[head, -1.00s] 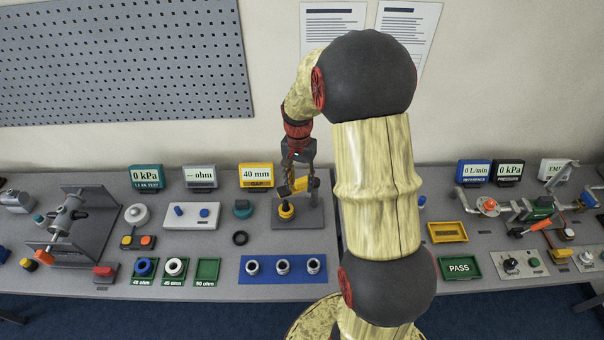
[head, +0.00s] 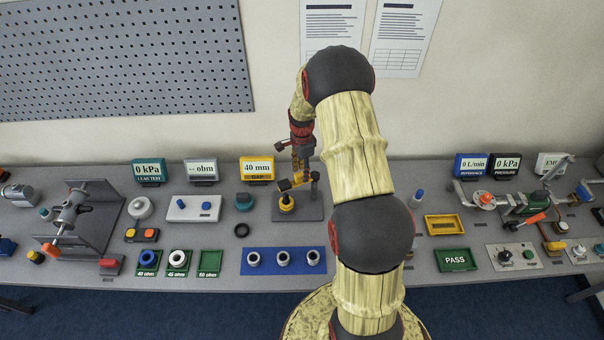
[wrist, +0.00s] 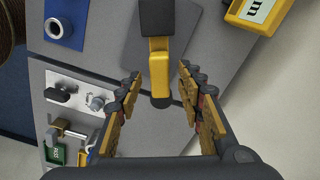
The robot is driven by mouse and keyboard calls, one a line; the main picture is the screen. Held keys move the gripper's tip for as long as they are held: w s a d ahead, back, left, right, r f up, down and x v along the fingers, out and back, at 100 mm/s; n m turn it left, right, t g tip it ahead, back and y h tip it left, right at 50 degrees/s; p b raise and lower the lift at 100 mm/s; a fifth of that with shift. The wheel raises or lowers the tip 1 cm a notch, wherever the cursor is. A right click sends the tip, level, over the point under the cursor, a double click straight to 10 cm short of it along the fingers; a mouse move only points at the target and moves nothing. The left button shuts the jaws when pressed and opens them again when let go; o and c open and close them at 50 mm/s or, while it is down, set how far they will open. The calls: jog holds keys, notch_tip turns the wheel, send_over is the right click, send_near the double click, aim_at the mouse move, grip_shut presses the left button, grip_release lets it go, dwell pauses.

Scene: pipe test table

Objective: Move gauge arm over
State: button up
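The gauge arm is a yellow bar (wrist: 159,72) with a dark rounded tip, on a dark upright post; in the wrist view it points between my fingers. My gripper (wrist: 158,92) is open, with one finger on each side of the yellow bar and a visible gap to both. In the head view my gripper (head: 301,170) is small and partly merges with the gauge. The yellow gap display (head: 257,169) reads 40 mm.
A blue tray (head: 284,270) with several fittings lies in front of the gauge. A green PASS tray (head: 456,260) and yellow tray (head: 445,225) lie to the right.

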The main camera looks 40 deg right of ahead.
jog(key=shift+f, duration=1.15)
jog(key=shift+c, duration=1)
jog(key=c, duration=0.7)
grip_shut()
